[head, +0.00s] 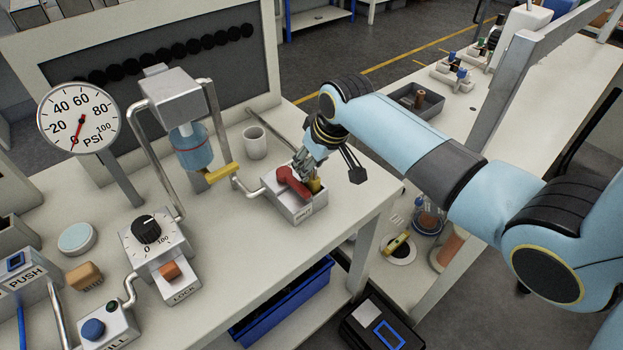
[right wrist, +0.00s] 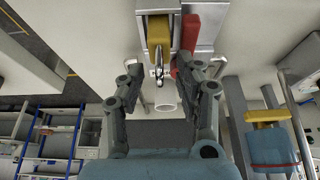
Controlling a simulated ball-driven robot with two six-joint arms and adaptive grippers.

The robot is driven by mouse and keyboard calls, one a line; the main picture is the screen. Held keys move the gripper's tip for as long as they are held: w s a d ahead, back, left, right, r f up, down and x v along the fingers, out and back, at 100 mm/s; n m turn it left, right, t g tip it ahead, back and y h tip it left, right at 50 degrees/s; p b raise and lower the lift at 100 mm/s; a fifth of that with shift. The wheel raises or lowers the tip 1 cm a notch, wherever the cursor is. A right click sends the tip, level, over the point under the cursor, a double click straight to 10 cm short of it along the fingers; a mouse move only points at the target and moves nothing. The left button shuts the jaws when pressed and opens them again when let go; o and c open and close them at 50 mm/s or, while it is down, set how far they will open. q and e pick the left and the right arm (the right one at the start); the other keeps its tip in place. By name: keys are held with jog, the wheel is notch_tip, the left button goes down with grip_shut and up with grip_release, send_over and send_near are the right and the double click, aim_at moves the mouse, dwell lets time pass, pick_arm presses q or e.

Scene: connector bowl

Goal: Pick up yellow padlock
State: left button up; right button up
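The yellow padlock (head: 316,186) sits at the right end of a small metal box (head: 306,212), beside a red handle (head: 291,181). In the right wrist view the padlock's yellow body (right wrist: 158,30) is at the top centre, its metal shackle pointing toward my gripper. The red handle (right wrist: 190,32) is right beside it. My right gripper (head: 310,160) is just above the padlock and partly hides it. In the wrist view its two fingers (right wrist: 164,76) are spread apart, with nothing held between them. My left gripper is not in view.
A white cup (head: 254,142) stands behind the box, and a pipe with a yellow lever (head: 221,173) runs to its left. A pressure gauge (head: 78,117) and dial box (head: 155,242) are further left. The bench's right edge is close to the box.

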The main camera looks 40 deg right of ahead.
grip_shut()
dwell(0.6)
